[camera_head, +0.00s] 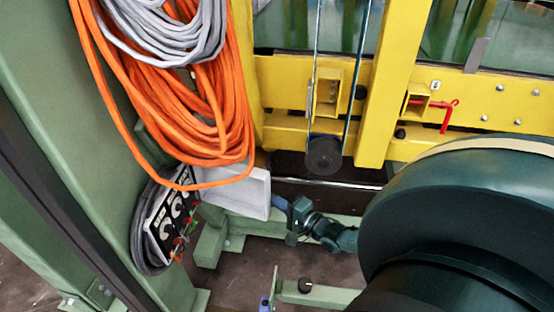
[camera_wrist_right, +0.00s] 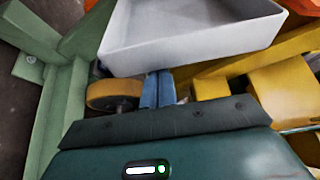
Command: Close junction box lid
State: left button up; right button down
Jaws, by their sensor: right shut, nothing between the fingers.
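The junction box (camera_head: 168,222) is at the lower left in the head view, with a dark panel of sockets and coloured plugs facing out. Its pale grey lid (camera_head: 252,194) stands swung open to the right of the panel, below the orange cable. In the right wrist view the lid (camera_wrist_right: 195,48) shows as a shallow tray with raised walls. My right gripper (camera_head: 281,203) is shut and empty, its blue fingertips at the lid's lower right edge. In the wrist view the fingertips (camera_wrist_right: 158,88) are right by the lid's wall; contact is unclear. My left gripper is not in view.
Coiled orange cable (camera_head: 190,120) and grey cable (camera_head: 185,40) hang above the box and partly overlap the lid's top. A green post (camera_head: 60,130) stands at the left. Yellow framework (camera_head: 390,90) with a pulley (camera_head: 324,155) is behind. Green floor beams (camera_head: 215,240) lie below.

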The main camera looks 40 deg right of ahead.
aim_at(269, 207)
jog(key=shift+s+a+r+p, duration=0.1)
jog(key=shift+s+a+p, duration=0.15)
jog(key=shift+s+a, duration=0.25)
jog(key=shift+s+a+p, duration=0.25)
jog(key=shift+s+a, duration=0.05)
jog(key=shift+a, duration=0.3)
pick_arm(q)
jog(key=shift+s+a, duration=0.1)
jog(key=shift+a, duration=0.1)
pick_arm(e)
jog(key=shift+s+a, duration=0.15)
jog(key=shift+a, duration=0.05)
